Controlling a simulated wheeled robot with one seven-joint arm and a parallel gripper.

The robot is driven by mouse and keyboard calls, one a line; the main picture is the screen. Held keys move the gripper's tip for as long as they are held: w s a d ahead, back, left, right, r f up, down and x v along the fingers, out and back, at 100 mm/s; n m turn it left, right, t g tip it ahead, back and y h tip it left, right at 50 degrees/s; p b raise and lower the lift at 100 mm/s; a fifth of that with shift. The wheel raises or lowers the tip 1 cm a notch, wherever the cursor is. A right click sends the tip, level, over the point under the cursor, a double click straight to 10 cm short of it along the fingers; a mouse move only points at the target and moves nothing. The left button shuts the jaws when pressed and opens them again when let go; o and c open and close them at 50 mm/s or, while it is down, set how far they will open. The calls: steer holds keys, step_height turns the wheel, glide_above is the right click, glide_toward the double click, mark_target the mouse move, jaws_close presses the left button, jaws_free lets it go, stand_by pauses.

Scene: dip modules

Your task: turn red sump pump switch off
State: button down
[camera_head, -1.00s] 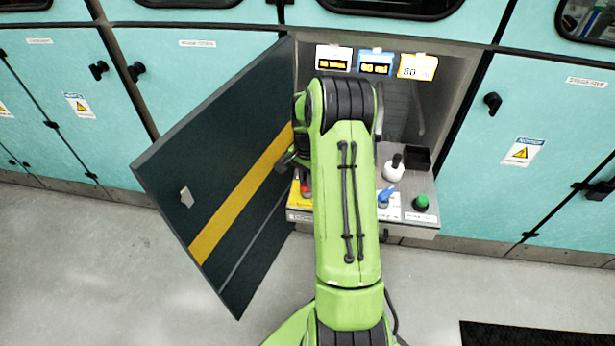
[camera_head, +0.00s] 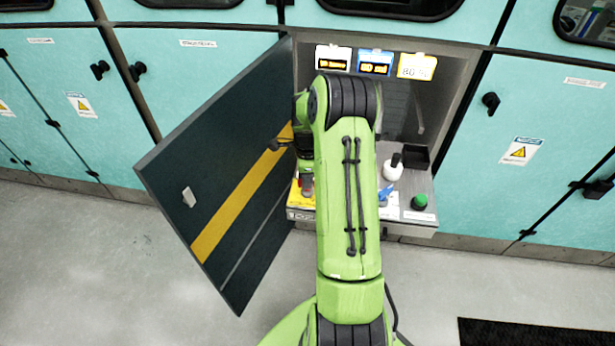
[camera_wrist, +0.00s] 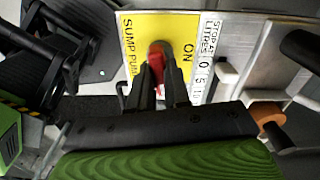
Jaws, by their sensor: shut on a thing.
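The red sump pump switch (camera_wrist: 156,65) sits on a yellow plate (camera_wrist: 134,42) with the words SUMP PUMP and ON, seen in the wrist view. My gripper (camera_wrist: 160,82) is shut on the red switch, with one dark finger on each side of it. The fingers hide part of the switch. In the head view my gripper (camera_head: 307,186) points down at the left end of the panel shelf (camera_head: 420,190), and the switch there is mostly hidden behind it.
A dark cabinet door (camera_head: 215,190) with a yellow stripe stands open just left of my gripper. Right of my arm are a blue switch (camera_head: 386,192), a green knob (camera_head: 419,201), a white bottle (camera_head: 392,172) and a black tray (camera_head: 415,156). Lit displays (camera_head: 375,67) hang above.

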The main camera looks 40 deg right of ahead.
steer(key=shift+m, duration=1)
steer(key=c, duration=1.1)
jaws_free()
steer(key=shift+r, duration=0.1)
step_height(320, 180, up, 16)
steer(key=p, duration=0.4)
steer(key=shift+f, duration=0.2)
